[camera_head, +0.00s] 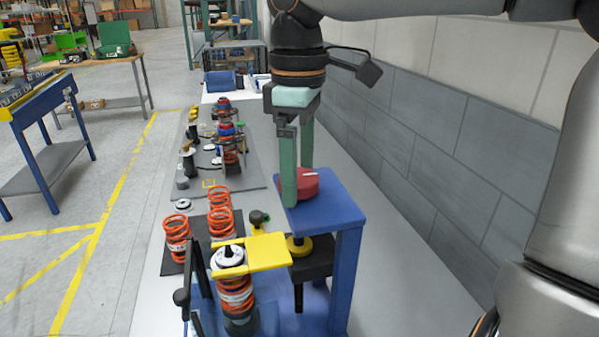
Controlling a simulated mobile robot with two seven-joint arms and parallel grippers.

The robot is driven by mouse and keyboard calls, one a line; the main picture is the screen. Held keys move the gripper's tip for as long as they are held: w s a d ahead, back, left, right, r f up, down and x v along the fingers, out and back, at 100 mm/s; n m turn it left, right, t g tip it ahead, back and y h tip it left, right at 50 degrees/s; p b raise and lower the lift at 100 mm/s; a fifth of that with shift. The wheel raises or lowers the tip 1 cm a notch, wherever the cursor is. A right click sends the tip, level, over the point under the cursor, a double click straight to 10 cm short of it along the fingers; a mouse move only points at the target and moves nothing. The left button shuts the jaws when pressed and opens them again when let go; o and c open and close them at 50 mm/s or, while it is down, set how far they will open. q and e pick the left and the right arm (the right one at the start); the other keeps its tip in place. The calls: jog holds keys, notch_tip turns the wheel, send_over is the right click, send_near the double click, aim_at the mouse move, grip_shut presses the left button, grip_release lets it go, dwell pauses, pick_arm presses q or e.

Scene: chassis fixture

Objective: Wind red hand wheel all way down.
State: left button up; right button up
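The red hand wheel (311,184) sits on top of the blue frame (335,207) of the fixture, with a small pale mark on its top. My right gripper (298,186) points straight down at the wheel with its green fingers apart. One finger is in front of the wheel's left side and the other passes behind its far edge. Whether the fingers press on the wheel cannot be told. Below, a yellow plate (255,254) reaches left over an orange coil spring with a white top (231,255). My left gripper is not in view.
Loose orange springs (177,232) stand on a dark mat left of the fixture. A grey mat (247,177) behind holds several spring assemblies. A grey block wall (430,140) runs along the right. White table surface is bare right of the fixture.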

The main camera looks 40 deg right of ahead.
dwell(0.4)
jog(key=n+p, duration=0.1)
jog(key=n, duration=0.4)
jog(key=n+p, duration=0.1)
jog(key=n, duration=0.4)
jog(key=n+p, duration=0.1)
jog(key=n, duration=0.4)
jog(key=n+p, duration=0.1)
jog(key=n, duration=0.4)
jog(key=shift+n, duration=0.3)
jog(key=shift+c, duration=0.4)
